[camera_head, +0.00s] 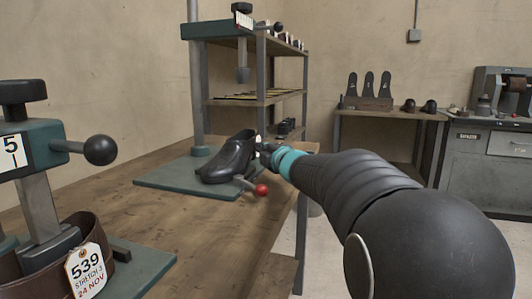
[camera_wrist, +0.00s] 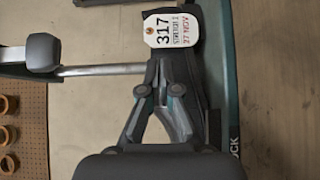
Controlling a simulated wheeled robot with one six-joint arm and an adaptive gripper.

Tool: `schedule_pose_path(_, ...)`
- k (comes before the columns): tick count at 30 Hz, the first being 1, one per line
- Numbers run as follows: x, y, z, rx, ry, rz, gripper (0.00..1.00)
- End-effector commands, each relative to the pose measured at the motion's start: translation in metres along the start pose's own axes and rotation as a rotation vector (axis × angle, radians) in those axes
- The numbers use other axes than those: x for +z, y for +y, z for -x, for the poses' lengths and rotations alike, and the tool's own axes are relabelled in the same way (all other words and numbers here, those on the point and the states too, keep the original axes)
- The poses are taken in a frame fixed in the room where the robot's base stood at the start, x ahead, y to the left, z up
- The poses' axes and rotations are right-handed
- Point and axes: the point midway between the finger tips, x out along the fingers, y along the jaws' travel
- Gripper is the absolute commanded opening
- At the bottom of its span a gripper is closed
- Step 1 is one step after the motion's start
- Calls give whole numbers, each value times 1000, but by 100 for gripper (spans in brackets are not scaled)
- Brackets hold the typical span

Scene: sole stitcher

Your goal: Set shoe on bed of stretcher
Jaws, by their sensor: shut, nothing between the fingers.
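A black leather shoe (camera_head: 228,160) sits on the teal base plate (camera_head: 160,179) of the far stretcher, which stands at the back of the wooden bench. My gripper (camera_head: 264,147) is at the shoe's right-hand end in the head view, its fingers small and partly hidden there. In the wrist view my gripper (camera_wrist: 160,88) is shut with nothing between its fingers. A white tag (camera_wrist: 173,28) reading 317 and 27 NOV lies just beyond the fingers, over a dark surface that seems to be the shoe. I cannot tell whether the fingers touch the shoe.
A red-knobbed lever (camera_head: 261,189) sticks out in front of the shoe. A nearer press (camera_head: 40,190) marked 5 holds a brown strap-like item with tag 539 (camera_head: 86,270). The bench top (camera_head: 190,232) between them is clear. A shelf rack (camera_head: 255,102) stands behind.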

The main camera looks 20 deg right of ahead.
Motion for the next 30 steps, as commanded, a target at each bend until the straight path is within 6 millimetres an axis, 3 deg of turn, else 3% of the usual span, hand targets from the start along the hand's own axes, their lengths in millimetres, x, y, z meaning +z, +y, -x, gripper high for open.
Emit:
schedule_pose_path(7, -2, 0, -26, 0, 3, -1, 0)
schedule_pose_path(20, -3, 0, -30, 0, 4, -1, 0)
schedule_pose_path(30, 12, 0, -45, -1, 4, -1, 0)
